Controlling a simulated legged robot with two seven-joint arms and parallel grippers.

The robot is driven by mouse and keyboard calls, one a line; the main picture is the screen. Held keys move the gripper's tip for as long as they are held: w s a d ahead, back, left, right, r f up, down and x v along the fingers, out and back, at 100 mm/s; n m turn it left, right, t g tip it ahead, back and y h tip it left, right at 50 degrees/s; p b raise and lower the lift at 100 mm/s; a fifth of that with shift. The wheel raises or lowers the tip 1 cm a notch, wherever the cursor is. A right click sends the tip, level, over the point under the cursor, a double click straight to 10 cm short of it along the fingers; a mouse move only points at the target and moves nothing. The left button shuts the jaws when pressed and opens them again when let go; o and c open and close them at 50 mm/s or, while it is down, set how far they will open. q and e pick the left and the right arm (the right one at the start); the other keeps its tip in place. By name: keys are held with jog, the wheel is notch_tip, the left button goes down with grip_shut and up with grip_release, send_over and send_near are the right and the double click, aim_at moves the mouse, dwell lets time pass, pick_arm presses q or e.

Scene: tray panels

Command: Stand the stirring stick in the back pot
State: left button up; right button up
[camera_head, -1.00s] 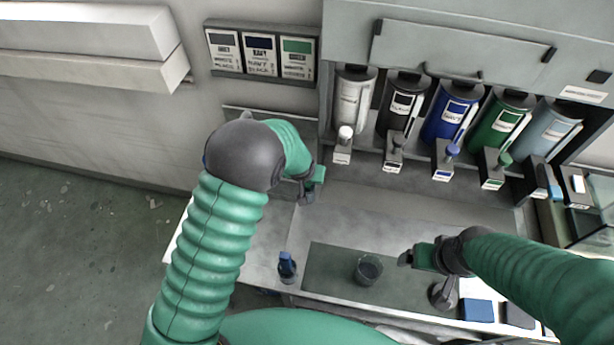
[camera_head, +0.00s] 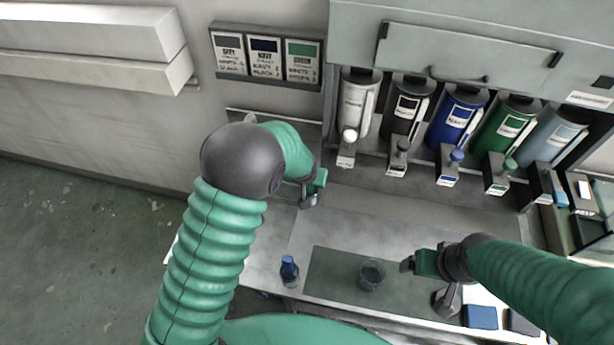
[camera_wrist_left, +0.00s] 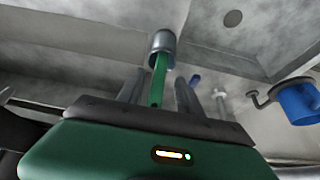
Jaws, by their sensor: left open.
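In the left wrist view a thin green stick (camera_wrist_left: 158,80), which looks like the stirring stick, lies between my open left fingers (camera_wrist_left: 160,95). Its far end meets a small grey cylindrical pot (camera_wrist_left: 162,42); it appears to come out of the pot's mouth. I cannot tell whether the fingers touch the stick. In the head view my left gripper (camera_head: 312,192) is over the back left of the counter, and my arm hides the stick and pot there.
The cup stands on a dark mat (camera_head: 330,272). A blue-topped bottle (camera_head: 289,268) is left of the mat. Several dispensers, including a blue one (camera_head: 458,112), line the back. A blue pad (camera_head: 481,317) lies at front right. A blue mug-like object (camera_wrist_left: 297,103) shows in the wrist view.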

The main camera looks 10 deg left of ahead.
pick_arm(q)
jog(key=b+v, duration=0.1)
jog(key=v, duration=1.4)
